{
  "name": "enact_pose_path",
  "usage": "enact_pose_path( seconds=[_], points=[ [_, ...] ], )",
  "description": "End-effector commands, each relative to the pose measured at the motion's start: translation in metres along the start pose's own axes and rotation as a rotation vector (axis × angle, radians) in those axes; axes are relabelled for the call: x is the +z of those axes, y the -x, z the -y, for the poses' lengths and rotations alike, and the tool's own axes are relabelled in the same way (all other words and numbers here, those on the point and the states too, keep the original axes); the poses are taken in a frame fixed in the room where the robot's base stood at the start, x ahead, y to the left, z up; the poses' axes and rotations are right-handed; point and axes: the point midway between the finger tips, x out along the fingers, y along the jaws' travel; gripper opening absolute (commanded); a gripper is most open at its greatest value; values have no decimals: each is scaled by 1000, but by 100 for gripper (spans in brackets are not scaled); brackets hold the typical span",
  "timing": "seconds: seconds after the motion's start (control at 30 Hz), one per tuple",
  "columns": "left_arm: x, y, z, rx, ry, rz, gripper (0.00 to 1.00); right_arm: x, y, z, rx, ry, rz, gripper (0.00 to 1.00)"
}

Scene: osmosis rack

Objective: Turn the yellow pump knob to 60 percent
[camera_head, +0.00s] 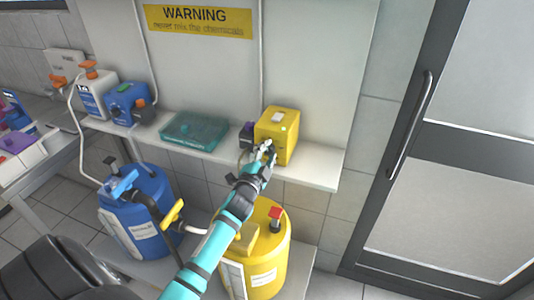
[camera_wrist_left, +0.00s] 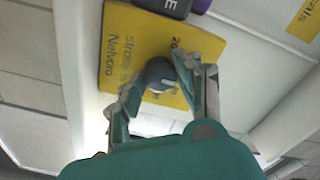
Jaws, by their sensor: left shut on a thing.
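The yellow pump (camera_head: 279,133) stands on the right part of the white shelf. Its front face fills the upper middle of the left wrist view (camera_wrist_left: 125,45), with printed text on it. The round grey knob (camera_wrist_left: 159,74) sits on that face, with a pale mark on it. My left gripper (camera_head: 264,152) reaches up to the pump's front. In the left wrist view its fingers (camera_wrist_left: 158,80) are on either side of the knob and closed on it. The scale around the knob is partly hidden, so I cannot read the setting. My right gripper is not in view.
A blue pump (camera_head: 127,103) and a teal tray (camera_head: 194,131) stand on the shelf (camera_head: 318,172) to the left. A blue drum (camera_head: 140,215) and a yellow drum (camera_head: 267,262) stand below. A grey-framed door (camera_head: 450,130) is at the right.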

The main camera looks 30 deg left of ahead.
Motion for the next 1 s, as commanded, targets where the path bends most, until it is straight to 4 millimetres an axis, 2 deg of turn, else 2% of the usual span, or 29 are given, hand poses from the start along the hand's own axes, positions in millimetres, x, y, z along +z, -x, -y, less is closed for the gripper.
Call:
enact_pose_path(
  seconds=[0.03, 0.07, 0.2, 0.57, 0.67, 1.0],
  points=[
    [1, 0, -2, 4, 0, 3, 2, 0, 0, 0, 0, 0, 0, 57],
    [1, 0, -2, 4, 0, 3, 38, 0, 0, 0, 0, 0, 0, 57],
    [1, 0, -1, 3, -1, 2, 56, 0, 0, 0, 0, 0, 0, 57],
    [0, 6, -1, 2, -1, 1, 57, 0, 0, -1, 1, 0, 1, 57],
    [1, 19, -1, 2, -1, 2, 57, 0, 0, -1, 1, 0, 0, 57],
    [1, 90, -2, 4, 0, 3, 57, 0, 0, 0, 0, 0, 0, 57]
  ],
)
